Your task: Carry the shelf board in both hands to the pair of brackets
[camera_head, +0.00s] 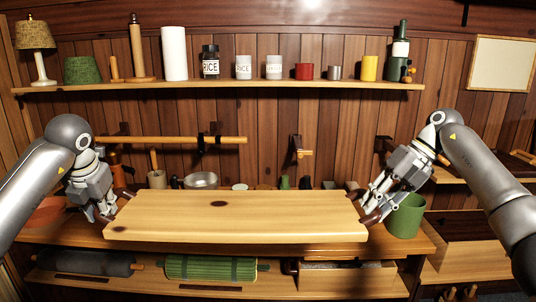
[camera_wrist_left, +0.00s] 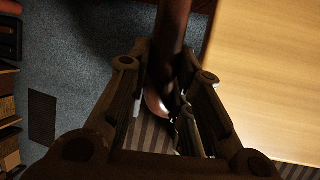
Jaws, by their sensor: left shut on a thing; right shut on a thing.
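The shelf board (camera_head: 240,211) is a pale wooden plank with dark knots, held roughly level above the lower counter in the head view. My left gripper (camera_head: 108,209) is shut on its left end and my right gripper (camera_head: 368,212) on its right end. In the left wrist view the board (camera_wrist_left: 268,70) fills the right side, beside my dark gripper fingers (camera_wrist_left: 165,95). Two dark shapes on the panelled wall, at left (camera_head: 124,130) and right (camera_head: 384,144), look like the brackets; both are small and partly hidden.
A full upper shelf (camera_head: 225,87) holds jars, a lamp and bottles. A wooden rail (camera_head: 180,140) and a small hook piece (camera_head: 299,152) are on the wall. Behind the board stand a metal bowl (camera_head: 201,180) and small items. A green pot (camera_head: 408,220) is close to my right gripper.

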